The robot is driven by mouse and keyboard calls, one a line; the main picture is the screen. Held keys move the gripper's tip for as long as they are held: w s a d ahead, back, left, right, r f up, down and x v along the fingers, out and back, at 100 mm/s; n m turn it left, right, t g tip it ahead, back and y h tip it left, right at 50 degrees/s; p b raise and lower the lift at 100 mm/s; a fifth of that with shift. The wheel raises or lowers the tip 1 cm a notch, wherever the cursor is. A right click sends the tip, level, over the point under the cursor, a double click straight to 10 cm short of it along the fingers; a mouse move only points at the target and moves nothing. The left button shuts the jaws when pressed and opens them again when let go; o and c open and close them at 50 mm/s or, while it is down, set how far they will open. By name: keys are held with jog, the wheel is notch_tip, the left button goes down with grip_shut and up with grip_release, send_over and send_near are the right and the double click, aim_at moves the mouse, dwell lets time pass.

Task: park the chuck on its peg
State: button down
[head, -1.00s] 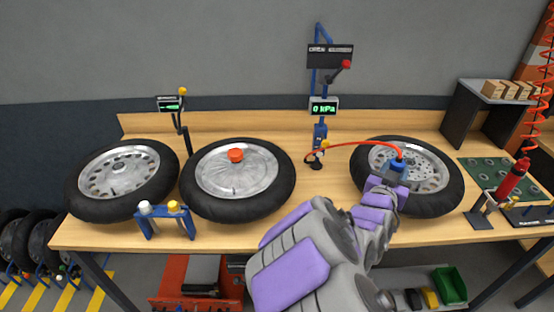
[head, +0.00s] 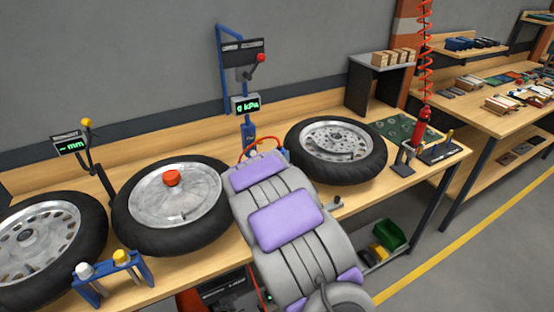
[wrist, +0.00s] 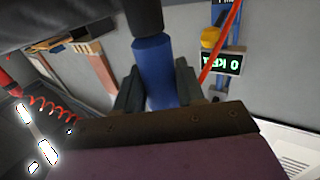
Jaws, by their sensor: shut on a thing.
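The chuck (wrist: 154,75) is a blue cylinder with a dark upper part, in the middle of the wrist view. My gripper (wrist: 157,88) has its two dark fingers shut on it. In the head view my arm hides the gripper and most of the chuck. A red hose (head: 262,142) arcs above my arm and also shows in the wrist view (wrist: 222,42). The blue stand (head: 222,70) with the "0 kPa" display (head: 246,104) rises just behind my arm. I cannot make out the peg clearly.
The right wheel (head: 335,152) lies clear of my arm on the bench. The middle wheel (head: 172,205), with an orange cap (head: 171,178), lies close to my arm's left. A blue rack (head: 112,278) stands at the front edge. A red coiled hose (head: 425,50) hangs at right.

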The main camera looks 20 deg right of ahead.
jog(key=f, duration=0.2)
jog(key=f+b, duration=0.1)
jog(key=f, duration=0.2)
jog(key=shift+a+f+b, duration=0.3)
jog(key=shift+a+b, duration=0.1)
jog(key=shift+f, duration=0.4)
jog(key=shift+a+f, duration=0.15)
jog(key=shift+f, duration=0.2)
jog(key=shift+a+f, duration=0.4)
jog(key=shift+a, duration=0.35)
jog(key=shift+d+f, duration=0.1)
jog(key=shift+d, duration=0.7)
jog(key=shift+a, duration=0.95)
jog(key=shift+d, duration=0.4)
